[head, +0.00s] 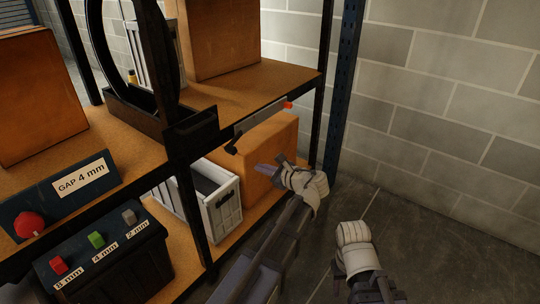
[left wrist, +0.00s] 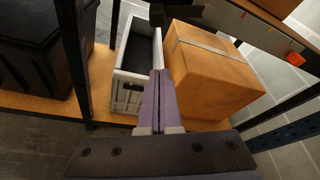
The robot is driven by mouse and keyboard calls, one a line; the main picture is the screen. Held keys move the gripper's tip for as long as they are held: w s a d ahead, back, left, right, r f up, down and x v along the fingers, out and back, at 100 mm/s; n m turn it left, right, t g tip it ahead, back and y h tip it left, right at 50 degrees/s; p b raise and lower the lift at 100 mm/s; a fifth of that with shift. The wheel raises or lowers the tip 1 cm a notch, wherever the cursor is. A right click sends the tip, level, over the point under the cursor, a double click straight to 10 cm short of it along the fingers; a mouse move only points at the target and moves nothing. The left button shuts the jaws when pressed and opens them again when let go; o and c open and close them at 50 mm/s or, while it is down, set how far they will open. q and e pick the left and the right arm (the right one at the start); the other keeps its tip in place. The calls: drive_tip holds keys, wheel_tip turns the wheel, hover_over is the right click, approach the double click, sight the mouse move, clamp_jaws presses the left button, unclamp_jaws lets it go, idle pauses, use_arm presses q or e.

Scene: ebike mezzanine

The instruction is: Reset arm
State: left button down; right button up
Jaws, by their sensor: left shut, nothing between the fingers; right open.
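My left gripper (head: 268,169) is in front of the lower shelf of the rack, in the head view. Its purple fingers are shut with nothing between them; they also show as one closed strip in the left wrist view (left wrist: 160,95). The fingers point toward a brown cardboard box (head: 262,150) and a grey-white crate (head: 215,195) on that shelf. In the left wrist view the box (left wrist: 215,80) is right of the fingers and the crate (left wrist: 128,95) left. My right gripper (head: 353,238) is low at right over the floor, open, away from the rack; its fingertips are hidden.
A dark post (head: 187,195) and the upper shelf edge (head: 268,113), with a small orange-tipped part, are close to my left arm. A block labelled GAP 4 mm (head: 65,195) and a box with coloured buttons (head: 100,255) are at left. The floor (head: 430,225) at right is clear.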

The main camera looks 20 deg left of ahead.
use_arm(q)
drive_tip(key=s+d+f+n+g+h, duration=0.4)
drive_tip(key=s+d+f+n+h, duration=0.25)
drive_tip(key=s+d, duration=0.45)
drive_tip(key=s+d+f+n+g+h, duration=0.3)
drive_tip(key=s+d+f+n+h, duration=0.2)
drive_tip(key=s+d+f+n, duration=0.65)
wheel_tip(320, 180, up, 38)
drive_tip(key=s+a+m+p, duration=0.1)
drive_tip(key=a+m+p, duration=0.2)
drive_tip(key=p, duration=3.2)
drive_tip(key=shift+s+r+p, duration=0.2)
drive_tip(key=shift+s+p, duration=0.1)
drive_tip(key=shift+p, duration=0.05)
